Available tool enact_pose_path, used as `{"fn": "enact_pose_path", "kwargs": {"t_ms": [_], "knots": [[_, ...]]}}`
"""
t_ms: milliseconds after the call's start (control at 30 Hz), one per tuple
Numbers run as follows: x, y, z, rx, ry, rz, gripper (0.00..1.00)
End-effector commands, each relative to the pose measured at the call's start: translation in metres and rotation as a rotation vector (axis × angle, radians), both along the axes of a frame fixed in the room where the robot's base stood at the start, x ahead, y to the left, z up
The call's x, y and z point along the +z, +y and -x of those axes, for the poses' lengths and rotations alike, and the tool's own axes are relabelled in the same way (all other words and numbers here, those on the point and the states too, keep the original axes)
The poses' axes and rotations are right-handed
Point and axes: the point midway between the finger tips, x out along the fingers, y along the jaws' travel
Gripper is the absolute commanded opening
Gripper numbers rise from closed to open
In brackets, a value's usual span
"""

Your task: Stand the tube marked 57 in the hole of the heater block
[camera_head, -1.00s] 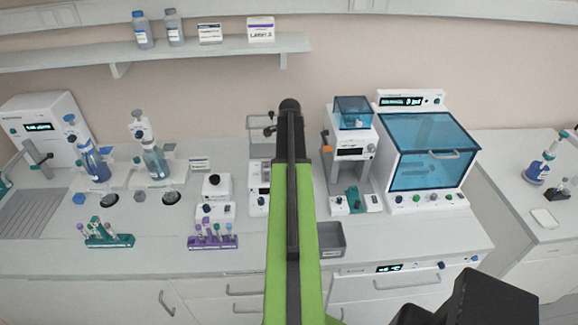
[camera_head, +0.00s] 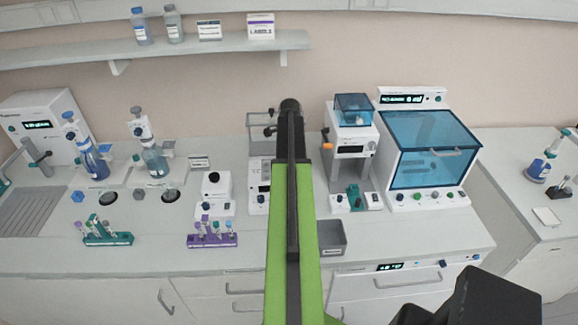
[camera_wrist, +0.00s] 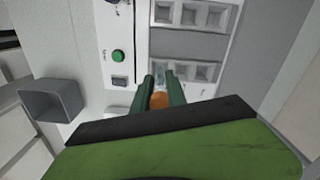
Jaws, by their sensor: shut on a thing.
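In the wrist view my gripper (camera_wrist: 159,78) is shut on a tube with an orange cap (camera_wrist: 158,101). The tube's clear part (camera_wrist: 160,84) shows between the two dark green fingers; no number can be read on it. Beyond the fingertips is a white unit with a green button and grey square wells, which looks like the heater block (camera_wrist: 188,45). Whether the tube touches it I cannot tell. In the head view a white unit (camera_head: 259,186), partly behind my arm, seems to be the same one. My gripper is hidden there.
A grey open bin (camera_head: 331,238) stands at the bench front, also in the wrist view (camera_wrist: 50,99). A green rack (camera_head: 108,240) and a purple rack (camera_head: 212,241) hold several tubes. A white device (camera_head: 349,150) and a blue-windowed cabinet (camera_head: 430,150) stand right of my arm.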

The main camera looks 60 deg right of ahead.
Motion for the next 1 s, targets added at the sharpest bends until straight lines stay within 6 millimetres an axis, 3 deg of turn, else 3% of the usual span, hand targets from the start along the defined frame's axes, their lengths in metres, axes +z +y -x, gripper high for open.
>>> {"fn": "enact_pose_path", "kwargs": {"t_ms": [1000], "knots": [[-0.017,0.0,0.0,0.001,0.0,0.0,0.0]]}}
